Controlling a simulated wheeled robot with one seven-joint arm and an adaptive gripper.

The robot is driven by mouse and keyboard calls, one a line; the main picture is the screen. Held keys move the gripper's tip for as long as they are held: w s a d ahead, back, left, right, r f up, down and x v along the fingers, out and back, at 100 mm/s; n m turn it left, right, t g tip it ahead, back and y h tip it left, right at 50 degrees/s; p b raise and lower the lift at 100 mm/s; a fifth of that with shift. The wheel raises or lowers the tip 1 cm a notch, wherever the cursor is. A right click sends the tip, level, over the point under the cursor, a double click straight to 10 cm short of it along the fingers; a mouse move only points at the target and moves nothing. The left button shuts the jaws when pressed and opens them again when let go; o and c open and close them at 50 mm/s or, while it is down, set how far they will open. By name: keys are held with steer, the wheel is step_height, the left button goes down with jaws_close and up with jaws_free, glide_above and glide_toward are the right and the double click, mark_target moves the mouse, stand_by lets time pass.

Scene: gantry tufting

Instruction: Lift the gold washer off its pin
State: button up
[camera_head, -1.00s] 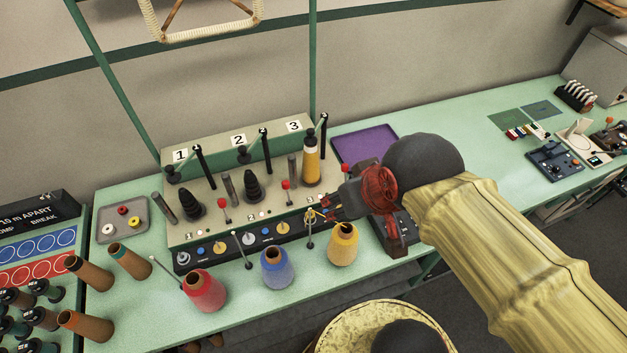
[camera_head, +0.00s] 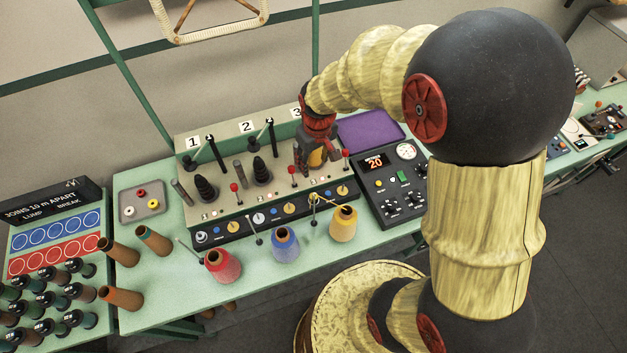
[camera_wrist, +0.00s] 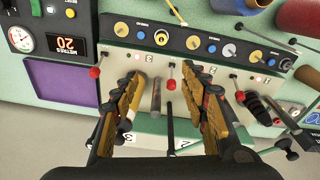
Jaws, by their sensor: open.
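Gold round discs sit along the black front strip of the machine, among silver and blue ones; I take these as washers. One gold disc (camera_head: 289,208) is below the middle station and another gold disc (camera_head: 342,190) below the right one. I cannot tell which is the task's washer, and the pins under them are too small to see. In the wrist view the strip crosses the top, with a gold disc (camera_wrist: 193,42) beyond my fingers. My gripper (camera_head: 313,168) is open above station 3, behind the strip. Its fingers (camera_wrist: 170,35) spread apart with nothing held between them.
Red-knobbed levers (camera_head: 346,153) and dark posts (camera_head: 239,170) stand close around. Red (camera_head: 222,265), blue (camera_head: 285,245) and yellow (camera_head: 343,223) cones stand in front. A control box (camera_head: 385,205) and purple tray (camera_head: 352,131) lie right. A grey tray (camera_head: 128,216) holds small rings.

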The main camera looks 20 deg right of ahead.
steer(key=shift+n+g, duration=0.4)
steer(key=shift+g, duration=0.3)
steer(key=f, duration=2)
steer(key=shift+w+f, duration=0.15)
steer(key=shift+w, duration=0.05)
steer(key=shift+c, duration=0.2)
jaws_close()
steer(key=shift+r+p, duration=2.4)
steer(key=shift+r, duration=1.35)
